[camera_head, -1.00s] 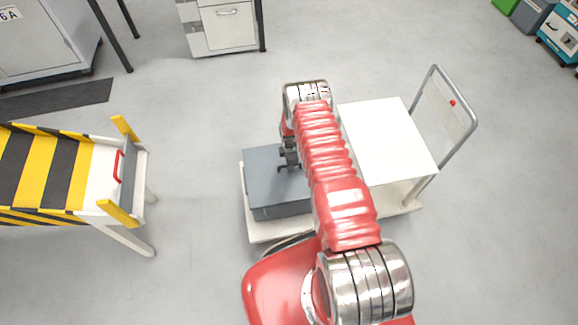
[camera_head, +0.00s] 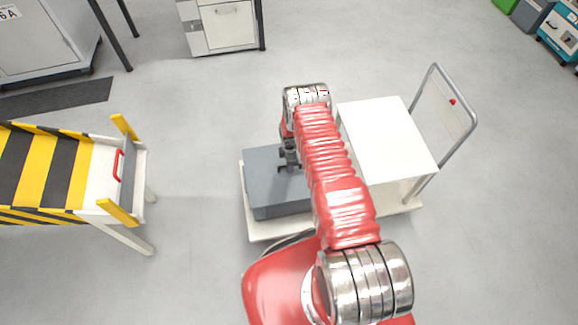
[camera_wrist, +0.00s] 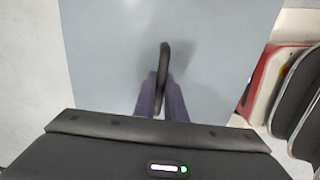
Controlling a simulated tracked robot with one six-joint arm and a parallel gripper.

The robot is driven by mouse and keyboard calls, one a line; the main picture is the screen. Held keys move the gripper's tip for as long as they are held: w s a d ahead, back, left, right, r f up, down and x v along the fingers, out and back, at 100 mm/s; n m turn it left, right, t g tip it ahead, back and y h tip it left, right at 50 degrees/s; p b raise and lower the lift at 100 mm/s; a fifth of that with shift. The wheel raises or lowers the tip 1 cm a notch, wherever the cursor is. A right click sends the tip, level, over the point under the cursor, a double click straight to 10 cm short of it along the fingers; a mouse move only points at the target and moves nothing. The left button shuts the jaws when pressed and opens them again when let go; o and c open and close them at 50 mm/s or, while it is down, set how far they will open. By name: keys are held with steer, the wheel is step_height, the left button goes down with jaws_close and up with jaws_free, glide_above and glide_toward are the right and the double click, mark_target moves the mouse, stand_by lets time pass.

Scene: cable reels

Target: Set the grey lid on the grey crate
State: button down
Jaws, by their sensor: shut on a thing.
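The grey lid (camera_head: 265,176) lies level over the grey crate (camera_head: 283,211), covering its top. No gap between the two is clear from here. The crate stands on the pale deck of a trolley. My gripper (camera_head: 289,167) is above the lid, shut on its dark handle. In the wrist view, my gripper's fingers (camera_wrist: 161,98) close around the upright black handle (camera_wrist: 164,62), with the flat grey lid (camera_wrist: 100,50) beneath. My arm hides the lid's right part in the head view.
A white box (camera_head: 385,145) stands on the trolley (camera_head: 262,232) right of the crate, by the trolley's upright handle (camera_head: 472,120). A striped yellow-black cart (camera_head: 75,170) is at left. A drawer cabinet (camera_head: 228,27) stands at the back. Floor between is clear.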

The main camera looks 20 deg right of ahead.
steer(key=c, duration=1.7)
jaws_free()
steer(key=shift+c, duration=0.2)
steer(key=shift+r, duration=0.15)
step_height(320, 180, up, 13)
steer(key=shift+r, duration=0.2)
steer(key=shift+m, duration=0.3)
